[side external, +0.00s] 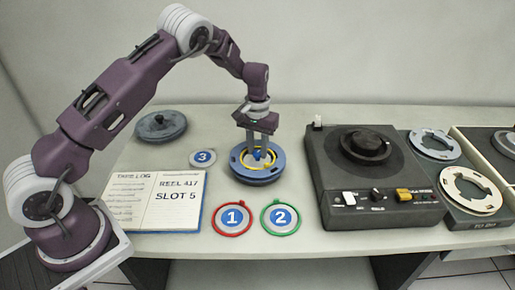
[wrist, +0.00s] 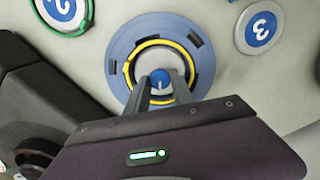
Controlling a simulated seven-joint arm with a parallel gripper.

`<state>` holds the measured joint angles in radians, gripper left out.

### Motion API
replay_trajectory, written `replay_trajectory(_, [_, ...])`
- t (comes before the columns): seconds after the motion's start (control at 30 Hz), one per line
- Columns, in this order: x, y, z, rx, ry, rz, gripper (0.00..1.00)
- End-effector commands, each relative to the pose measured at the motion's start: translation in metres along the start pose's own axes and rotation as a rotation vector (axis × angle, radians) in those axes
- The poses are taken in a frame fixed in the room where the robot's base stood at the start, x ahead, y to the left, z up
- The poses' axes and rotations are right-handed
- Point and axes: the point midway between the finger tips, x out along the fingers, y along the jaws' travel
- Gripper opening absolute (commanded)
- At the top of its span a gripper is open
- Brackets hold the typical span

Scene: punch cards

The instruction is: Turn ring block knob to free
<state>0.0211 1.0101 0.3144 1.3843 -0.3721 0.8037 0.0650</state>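The ring block is a round blue-grey disc (side external: 257,177) with a yellow ring on top, lying on the table in the side view. It also shows in the wrist view (wrist: 122,46), with dark slots around its face. Its small blue knob (wrist: 160,77) stands at the centre and has a pale mark. My gripper (side external: 260,152) points down over the disc. In the wrist view its two fingers (wrist: 160,84) are apart, one on each side of the knob. Whether they touch the knob is hard to tell. The fingers hide part of the yellow ring.
A dark tape machine (side external: 325,190) stands to the right of the disc. Round labels 1 (side external: 233,217), 2 (side external: 280,217) and 3 (side external: 203,158) lie nearby. An open log book (side external: 125,200) and a grey reel (side external: 160,125) are to the left. Pale reels (side external: 471,190) are far right.

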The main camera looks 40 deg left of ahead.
Motion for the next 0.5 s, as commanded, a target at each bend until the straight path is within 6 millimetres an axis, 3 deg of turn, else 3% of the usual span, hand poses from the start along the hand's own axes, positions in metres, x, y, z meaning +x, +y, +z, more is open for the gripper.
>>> replay_trajectory(0.07, [-0.0002, -0.0003, 0.0000, 0.000, 0.000, 0.000, 0.00])
replay_trajectory(0.5, [-0.0003, -0.0002, 0.0002, -0.086, -0.001, 0.000, 0.00])
